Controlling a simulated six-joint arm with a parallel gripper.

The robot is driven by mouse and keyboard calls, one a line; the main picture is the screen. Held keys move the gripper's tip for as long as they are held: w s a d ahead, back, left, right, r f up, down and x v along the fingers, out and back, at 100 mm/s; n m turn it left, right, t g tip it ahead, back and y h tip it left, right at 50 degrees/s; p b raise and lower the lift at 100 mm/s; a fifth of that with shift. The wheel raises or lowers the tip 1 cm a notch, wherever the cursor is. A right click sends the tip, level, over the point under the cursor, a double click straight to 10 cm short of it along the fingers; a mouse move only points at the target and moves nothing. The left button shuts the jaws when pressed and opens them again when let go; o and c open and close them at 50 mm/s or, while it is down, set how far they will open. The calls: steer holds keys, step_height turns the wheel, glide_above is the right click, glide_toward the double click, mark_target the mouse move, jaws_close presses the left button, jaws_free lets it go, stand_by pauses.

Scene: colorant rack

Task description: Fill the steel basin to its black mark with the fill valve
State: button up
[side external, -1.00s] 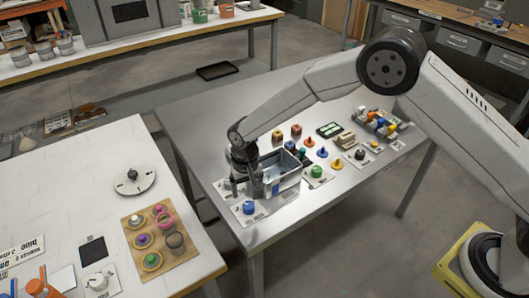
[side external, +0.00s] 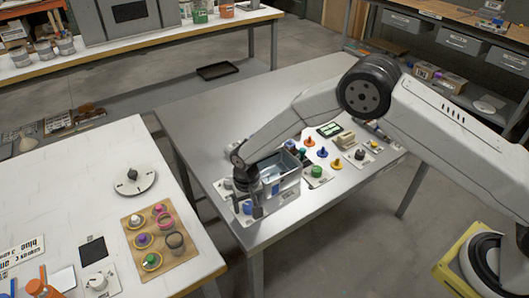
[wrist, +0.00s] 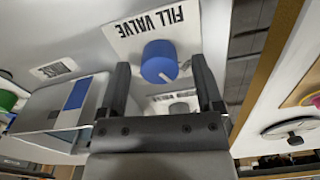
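The blue fill valve knob (wrist: 160,62) stands on a white plate lettered "FILL VALVE" in the wrist view, with a pale pointer line on its top. My gripper (wrist: 160,66) is open, with one finger on each side of the knob; I cannot tell whether they touch it. In the side view my gripper (side external: 248,202) is low at the table's front corner and hides most of the knob. The steel basin (side external: 289,184) stands just behind and right of it. In the wrist view the basin (wrist: 45,107) shows a blue strip on its wall. I cannot make out its black mark.
A green knob (side external: 316,171) on a white plate is right of the basin. Orange, blue and yellow pegs and a grey knob (side external: 360,154) stand farther right. The grey table (side external: 215,125) is clear behind. A white table (side external: 75,185) with a dial stands left, across a gap.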

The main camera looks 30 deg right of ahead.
jaws_close()
steer(key=shift+n, duration=2.1)
steer(key=shift+o, duration=0.2)
jaws_free()
steer(key=shift+r, duration=0.1)
